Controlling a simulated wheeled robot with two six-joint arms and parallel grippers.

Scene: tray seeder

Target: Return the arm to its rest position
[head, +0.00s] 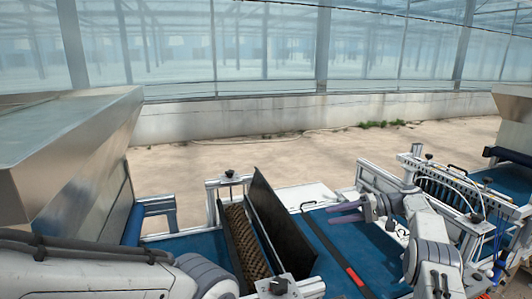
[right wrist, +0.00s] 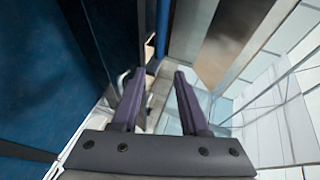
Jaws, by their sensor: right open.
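My right gripper (head: 340,213) is above the blue belt (head: 335,240), right of the black plate. Its purple fingers point left in the head view. In the right wrist view the two fingers of my right gripper (right wrist: 158,82) stand apart with nothing between them. My right arm reaches in from the lower right. Part of my left arm shows at the lower left of the head view, but its gripper is out of sight.
A metal hopper (head: 105,130) stands at left. A brush roller (head: 246,243) sits beside an upright black plate (head: 283,224). A row of nozzles (head: 455,190) on a metal frame stands close behind my right arm. Open floor (head: 270,158) lies beyond the machine.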

